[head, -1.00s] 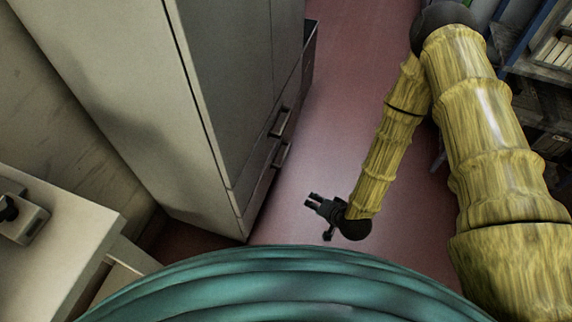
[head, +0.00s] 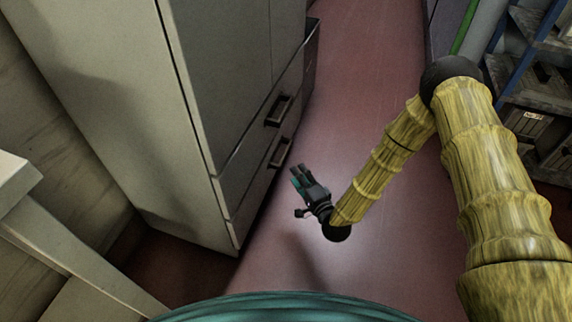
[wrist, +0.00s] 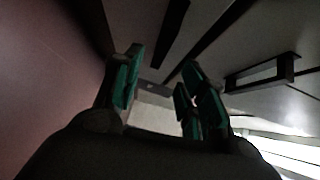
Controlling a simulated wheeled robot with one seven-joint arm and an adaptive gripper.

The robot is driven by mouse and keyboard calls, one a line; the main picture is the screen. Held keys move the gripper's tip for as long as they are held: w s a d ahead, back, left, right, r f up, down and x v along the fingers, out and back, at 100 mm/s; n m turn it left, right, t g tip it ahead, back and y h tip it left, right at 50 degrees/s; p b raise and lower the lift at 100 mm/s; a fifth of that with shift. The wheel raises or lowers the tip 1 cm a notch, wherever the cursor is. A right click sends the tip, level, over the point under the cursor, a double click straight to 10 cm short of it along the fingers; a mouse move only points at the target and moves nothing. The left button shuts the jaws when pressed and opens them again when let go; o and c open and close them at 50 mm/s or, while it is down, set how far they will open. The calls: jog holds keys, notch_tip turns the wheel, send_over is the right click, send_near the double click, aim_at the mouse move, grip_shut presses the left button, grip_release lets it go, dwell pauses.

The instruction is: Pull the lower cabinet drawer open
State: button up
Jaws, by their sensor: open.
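The grey cabinet (head: 150,110) stands at left in the head view, with two drawers low on its front. The lower drawer (head: 248,190) looks shut, and its dark bar handle (head: 279,152) is below the upper drawer's handle (head: 279,110). My gripper (head: 298,173) is open and empty over the floor, just in front of the lower drawer and apart from its handle. In the wrist view the teal-padded fingers (wrist: 162,68) are spread. A framed bar handle (wrist: 262,75) shows at right, and a dark bar (wrist: 172,35), seemingly the lower handle, shows beyond the fingers.
Red floor (head: 350,70) is open in front of the cabinet. Blue-framed shelves (head: 540,100) stand at the right. A pale table (head: 60,245) is at the lower left.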

aim_at(286, 156)
jog(key=shift+m, duration=0.3)
jog(key=b+x, duration=0.5)
jog(key=x, duration=0.5)
jog(key=shift+w+f, duration=0.1)
jog(key=shift+w, duration=0.05)
jog(key=shift+b+x, duration=0.45)
jog(key=shift+x, duration=0.3)
grip_shut()
